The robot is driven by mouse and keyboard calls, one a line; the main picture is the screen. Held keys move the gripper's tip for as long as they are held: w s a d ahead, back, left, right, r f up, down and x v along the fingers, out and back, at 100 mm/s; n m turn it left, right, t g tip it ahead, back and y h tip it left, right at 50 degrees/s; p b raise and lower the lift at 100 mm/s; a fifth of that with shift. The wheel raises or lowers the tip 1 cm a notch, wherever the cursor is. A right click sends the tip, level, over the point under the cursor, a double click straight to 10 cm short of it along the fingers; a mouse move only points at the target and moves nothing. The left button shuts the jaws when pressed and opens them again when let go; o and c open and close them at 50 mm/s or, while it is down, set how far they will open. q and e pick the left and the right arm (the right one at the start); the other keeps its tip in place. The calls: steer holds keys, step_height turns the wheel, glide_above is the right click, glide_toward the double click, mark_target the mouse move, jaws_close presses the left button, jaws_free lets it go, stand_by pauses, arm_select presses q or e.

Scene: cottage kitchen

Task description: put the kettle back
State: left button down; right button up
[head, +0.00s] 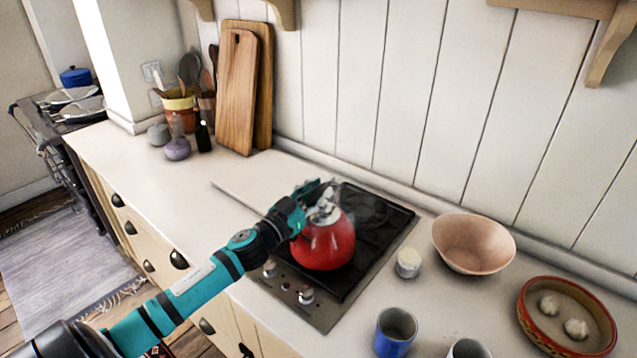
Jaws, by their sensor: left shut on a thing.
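A red kettle (325,246) is over the front part of the black cooktop (378,214). It looks upright, and I cannot tell whether its base touches the surface. My left gripper (322,202), on a teal and black arm from the lower left, is shut on the kettle at its top. The gripper hides most of the handle and part of the lid. My right gripper is not in view.
To the right stand a small white jar (409,263), a pink bowl (472,243), a blue mug (395,331) and a red-rimmed dish (567,318). Wooden boards (238,92) and a utensil pot (180,108) stand at the back left. The counter (135,165) left of the cooktop is largely clear.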

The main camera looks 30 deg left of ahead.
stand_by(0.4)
arm_select(q)
steer(key=c, duration=1.5)
jaws_free()
steer(key=shift+f, duration=0.3)
steer(key=o, duration=0.4)
steer(key=shift+s, duration=0.1)
steer(key=shift+s, duration=0.1)
steer(key=shift+s+a+f+b, duration=0.15)
steer(key=shift+s+b, duration=0.35)
steer(key=shift+s, duration=1.45)
steer(key=shift+s+a+f+b, duration=0.1)
steer(key=shift+s+a+b, duration=0.3)
steer(key=shift+s, duration=1.55)
steer(key=shift+s+a+f+b, duration=0.1)
steer(key=shift+s+b, duration=0.55)
steer(key=shift+s, duration=1.3)
